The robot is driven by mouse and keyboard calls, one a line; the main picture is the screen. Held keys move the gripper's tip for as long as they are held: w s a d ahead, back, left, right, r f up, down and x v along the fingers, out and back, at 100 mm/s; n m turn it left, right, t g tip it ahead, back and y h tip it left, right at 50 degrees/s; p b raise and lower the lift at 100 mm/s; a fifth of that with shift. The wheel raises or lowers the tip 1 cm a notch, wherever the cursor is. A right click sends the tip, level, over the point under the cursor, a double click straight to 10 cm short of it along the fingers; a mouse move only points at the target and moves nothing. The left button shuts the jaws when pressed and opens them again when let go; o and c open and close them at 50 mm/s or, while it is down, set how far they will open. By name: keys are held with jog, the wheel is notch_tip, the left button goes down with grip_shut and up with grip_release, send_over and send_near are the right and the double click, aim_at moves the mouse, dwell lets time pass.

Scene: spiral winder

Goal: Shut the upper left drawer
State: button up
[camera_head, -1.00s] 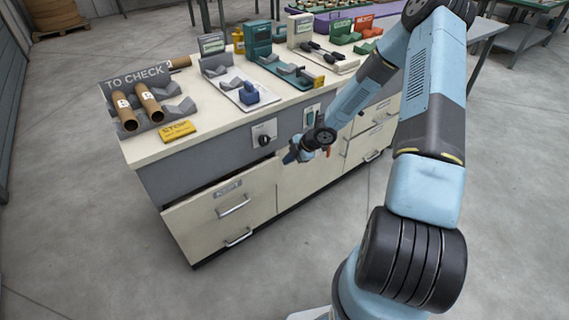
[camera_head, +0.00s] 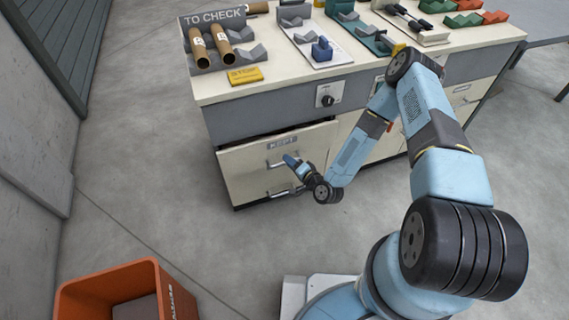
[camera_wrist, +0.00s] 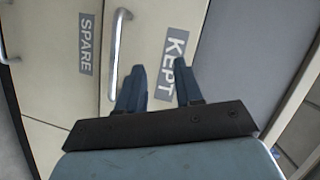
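The upper left drawer (camera_head: 246,160), labelled KEPT, is cream with a bar handle. It stands a little out of the cabinet, with a dark gap along its top edge. In the wrist view its label (camera_wrist: 174,62) and handle (camera_wrist: 119,50) show sideways. My gripper (camera_head: 290,160) is in front of this drawer, near the handle. In the wrist view my gripper (camera_wrist: 160,80) has its two dark blue fingers apart with nothing visible between them.
The lower drawer (camera_wrist: 84,100) is labelled SPARE. The worktop (camera_head: 292,84) above carries brown tubes (camera_head: 212,46) in a holder, a yellow sign (camera_head: 245,76) and several fixtures. A rotary switch (camera_head: 326,97) sits on the cabinet front. An orange bin (camera_head: 80,300) stands at the lower left; floor between is clear.

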aim_at(284, 163)
jog(key=s+d+f+m+t+h, duration=0.2)
jog(key=s+d+f+m+h, duration=0.1)
jog(key=s+f+m+h, duration=0.25)
jog(key=shift+m+t+y, duration=0.3)
jog(key=shift+m+y, duration=0.35)
jog(key=shift+m, duration=0.3)
jog(key=x, duration=1.3)
jog(key=shift+a, duration=0.3)
jog(key=shift+c, duration=0.2)
jog(key=shift+f, duration=0.1)
grip_shut()
